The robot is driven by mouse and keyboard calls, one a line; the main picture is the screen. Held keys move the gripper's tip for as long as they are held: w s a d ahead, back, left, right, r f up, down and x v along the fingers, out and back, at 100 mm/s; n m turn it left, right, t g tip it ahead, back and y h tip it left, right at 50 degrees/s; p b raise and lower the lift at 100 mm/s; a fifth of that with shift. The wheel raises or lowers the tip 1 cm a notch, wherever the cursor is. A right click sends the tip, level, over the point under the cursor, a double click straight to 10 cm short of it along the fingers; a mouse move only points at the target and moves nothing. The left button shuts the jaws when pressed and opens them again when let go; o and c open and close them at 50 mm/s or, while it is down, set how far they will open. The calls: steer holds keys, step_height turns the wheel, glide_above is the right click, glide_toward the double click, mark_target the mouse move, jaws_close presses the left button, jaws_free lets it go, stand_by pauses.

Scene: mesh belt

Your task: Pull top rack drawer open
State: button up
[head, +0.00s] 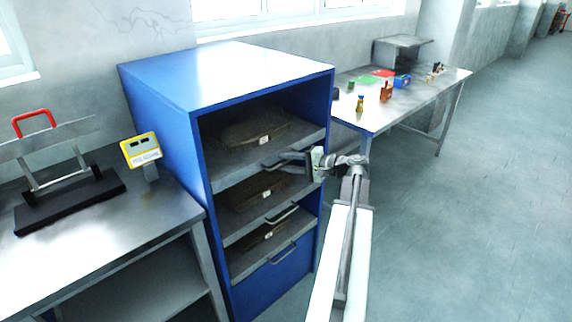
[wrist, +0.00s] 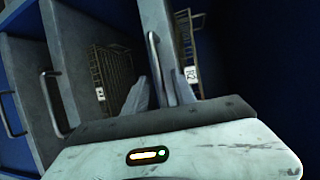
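The blue rack (head: 165,115) stands in the middle of the head view with three grey drawers. The top rack drawer (head: 225,174) has a grey bar handle (head: 273,164) on its front. My gripper (head: 290,156) is at the right part of this handle. In the wrist view, turned sideways, the top drawer front (wrist: 158,18) is the rightmost strip. Its handle (wrist: 153,58) runs down between the two fingertips of my gripper (wrist: 160,88). The fingers stand apart, with a gap visible around the bar. Whether either finger touches the bar is unclear.
Below are the middle drawer (head: 238,230) and bottom drawer (head: 250,268), with similar handles. A metal table (head: 95,250) with a yellow display (head: 141,149) stands close on the left. Another table (head: 385,112) with small items stands behind right. The floor (head: 480,220) at right is clear.

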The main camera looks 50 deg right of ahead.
steer(key=shift+w+a, duration=0.1)
steer(key=shift+w, duration=0.2)
jaws_close()
steer(key=shift+f, duration=0.1)
stand_by(1.2)
